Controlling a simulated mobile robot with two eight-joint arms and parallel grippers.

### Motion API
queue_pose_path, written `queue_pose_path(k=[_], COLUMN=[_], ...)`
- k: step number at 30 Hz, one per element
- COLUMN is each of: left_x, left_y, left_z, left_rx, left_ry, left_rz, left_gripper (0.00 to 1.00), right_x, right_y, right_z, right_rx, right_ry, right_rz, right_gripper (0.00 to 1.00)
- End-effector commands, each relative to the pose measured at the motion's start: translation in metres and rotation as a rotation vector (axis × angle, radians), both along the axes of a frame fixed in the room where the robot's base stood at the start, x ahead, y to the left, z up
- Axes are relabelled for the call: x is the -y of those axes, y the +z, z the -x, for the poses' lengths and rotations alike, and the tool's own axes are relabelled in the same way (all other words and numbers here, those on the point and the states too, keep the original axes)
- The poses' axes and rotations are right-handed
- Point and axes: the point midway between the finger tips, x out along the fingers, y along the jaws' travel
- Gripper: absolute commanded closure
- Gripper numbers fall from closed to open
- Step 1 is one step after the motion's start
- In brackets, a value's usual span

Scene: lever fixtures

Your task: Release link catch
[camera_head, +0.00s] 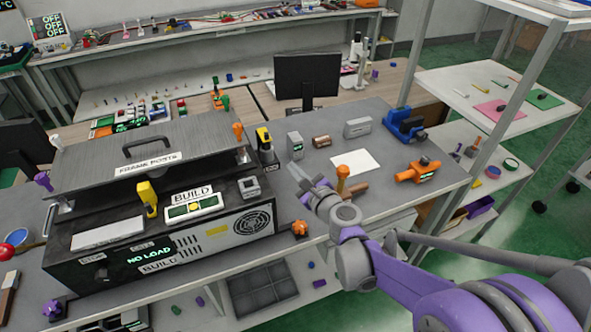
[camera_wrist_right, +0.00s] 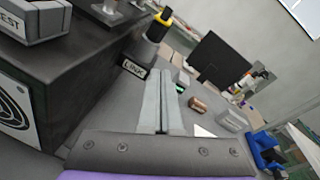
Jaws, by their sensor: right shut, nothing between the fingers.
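The link catch is a small upright fixture with a yellow-and-black lever (camera_head: 264,139), at the right rear corner of the big dark box (camera_head: 160,215). In the right wrist view its yellow-ringed black lever (camera_wrist_right: 156,27) stands above a tag reading LINK (camera_wrist_right: 133,68). My right gripper (camera_head: 309,181) is shut and empty, in front and to the right of the catch in the head view, apart from it. In the right wrist view its fingers (camera_wrist_right: 164,82) lie side by side and point past the right side of the LINK tag. My left gripper is not in view.
A small grey box (camera_head: 295,146), a copper cylinder (camera_head: 321,142) and a white sheet (camera_head: 356,162) lie right of the catch. An orange-knobbed post (camera_head: 342,178) stands close to my right gripper. An orange valve-like fixture (camera_head: 419,171) and a blue vise (camera_head: 404,124) are farther right.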

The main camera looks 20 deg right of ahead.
Motion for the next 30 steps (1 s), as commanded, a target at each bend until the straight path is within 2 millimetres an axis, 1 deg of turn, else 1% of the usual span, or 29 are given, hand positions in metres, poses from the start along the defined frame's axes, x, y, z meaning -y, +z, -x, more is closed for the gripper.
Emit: queue_pose_path(k=[1, 3, 9, 10, 12, 16, 21, 30], left_x=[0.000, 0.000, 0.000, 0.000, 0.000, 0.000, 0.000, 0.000], left_y=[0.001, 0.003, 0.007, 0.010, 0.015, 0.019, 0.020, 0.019], left_z=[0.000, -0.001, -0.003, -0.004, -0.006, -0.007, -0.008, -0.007], left_rx=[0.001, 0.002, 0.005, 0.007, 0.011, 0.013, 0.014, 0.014], left_ry=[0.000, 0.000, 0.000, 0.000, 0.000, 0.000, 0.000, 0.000], left_rz=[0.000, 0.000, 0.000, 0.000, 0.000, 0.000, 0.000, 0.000], left_gripper=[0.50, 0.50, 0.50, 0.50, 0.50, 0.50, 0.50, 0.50], right_x=[-0.003, -0.005, -0.011, -0.015, -0.020, -0.026, -0.029, -0.029], right_y=[-0.001, -0.003, -0.007, 0.001, 0.011, 0.021, 0.025, 0.024], right_z=[-0.013, -0.028, -0.067, -0.066, -0.069, -0.072, -0.074, -0.073], right_rx=[0.000, 0.001, 0.001, 0.001, 0.002, 0.001, 0.000, -0.001], right_ry=[0.004, 0.003, 0.002, 0.002, 0.003, 0.001, 0.001, 0.001], right_rz=[-0.001, -0.001, 0.000, 0.001, 0.001, 0.002, 0.001, 0.001], right_gripper=[1.00, 1.00, 1.00, 1.00, 1.00, 1.00, 1.00, 1.00])
